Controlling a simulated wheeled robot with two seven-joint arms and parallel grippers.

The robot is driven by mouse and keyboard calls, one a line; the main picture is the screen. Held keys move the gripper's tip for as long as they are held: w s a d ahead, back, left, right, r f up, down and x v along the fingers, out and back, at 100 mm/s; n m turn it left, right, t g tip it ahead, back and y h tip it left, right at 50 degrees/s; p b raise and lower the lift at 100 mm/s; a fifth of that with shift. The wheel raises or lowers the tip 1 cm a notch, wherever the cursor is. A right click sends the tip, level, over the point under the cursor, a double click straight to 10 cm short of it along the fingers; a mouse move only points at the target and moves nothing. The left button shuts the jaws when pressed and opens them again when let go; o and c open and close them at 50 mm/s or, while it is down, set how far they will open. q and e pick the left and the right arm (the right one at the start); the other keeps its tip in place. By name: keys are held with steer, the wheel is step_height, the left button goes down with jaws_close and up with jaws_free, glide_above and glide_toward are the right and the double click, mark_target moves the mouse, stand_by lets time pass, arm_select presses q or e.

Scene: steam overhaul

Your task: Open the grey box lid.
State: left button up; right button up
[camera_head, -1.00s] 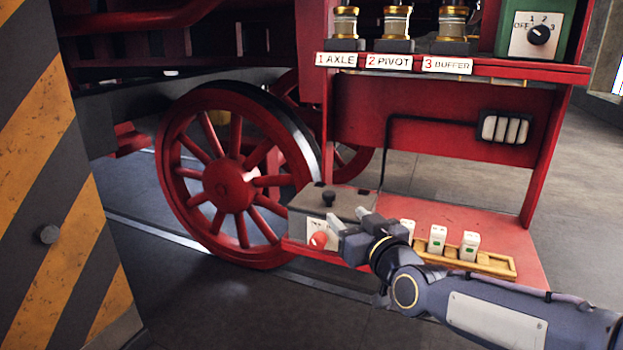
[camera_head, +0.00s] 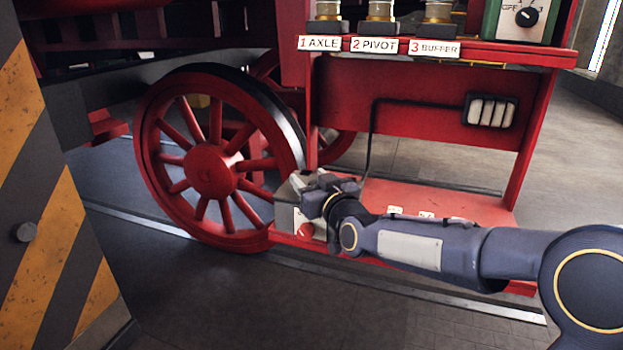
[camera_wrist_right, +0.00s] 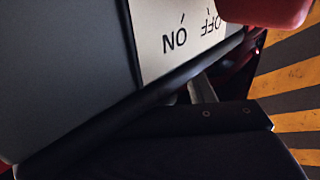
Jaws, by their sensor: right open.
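The grey box (camera_head: 284,217) sits at the left end of the red lower shelf, beside the wheel. Its front carries a white plate and a red knob (camera_head: 304,231). My right gripper (camera_head: 308,188) is open at the top of the box and covers most of the lid, so I cannot tell whether it touches the lid or its black handle. In the right wrist view, a grey face of the box (camera_wrist_right: 65,60), the ON/OFF plate (camera_wrist_right: 170,35) and the red knob (camera_wrist_right: 265,10) are close to a dark gripper part. My left gripper is out of view.
The red shelf (camera_head: 450,205) runs right of the box; the small white blocks on it are mostly hidden behind my right arm. A red spoked wheel (camera_head: 210,170) stands left of the box. The upper shelf (camera_head: 500,55) overhangs behind. A striped pillar (camera_head: 50,200) is at left.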

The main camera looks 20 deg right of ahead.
jaws_close()
steer(key=shift+r, duration=0.1)
